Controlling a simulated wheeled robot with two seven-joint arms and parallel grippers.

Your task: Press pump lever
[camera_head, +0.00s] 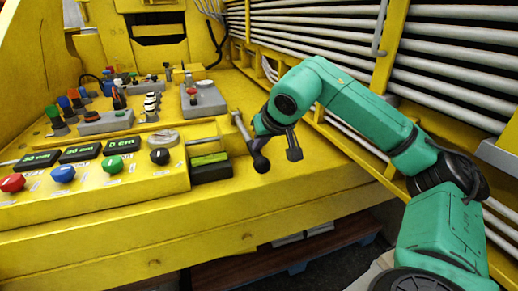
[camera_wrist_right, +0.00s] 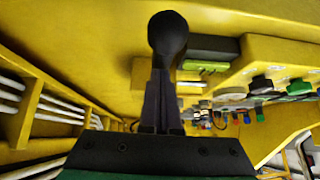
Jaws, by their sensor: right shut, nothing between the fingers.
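The pump lever (camera_head: 240,126) stands at the right part of the yellow console, a grey rod slanting down toward me. A dark round knob (camera_head: 261,163) shows at its lower end in the head view. My right gripper (camera_head: 257,146) is beside the rod, just above the knob. In the right wrist view the knob (camera_wrist_right: 168,33) is large, just beyond the tips of my right gripper (camera_wrist_right: 162,76). The fingers are together with nothing between them. I cannot tell whether they touch the lever. My left gripper is not in view.
A black box with a green top (camera_head: 209,166) sits left of the lever. Coloured buttons (camera_head: 62,173) and small displays line the console's left. Grey pipes (camera_head: 449,82) and a yellow post (camera_head: 387,45) stand to the right. The console's front ledge (camera_head: 215,220) is clear.

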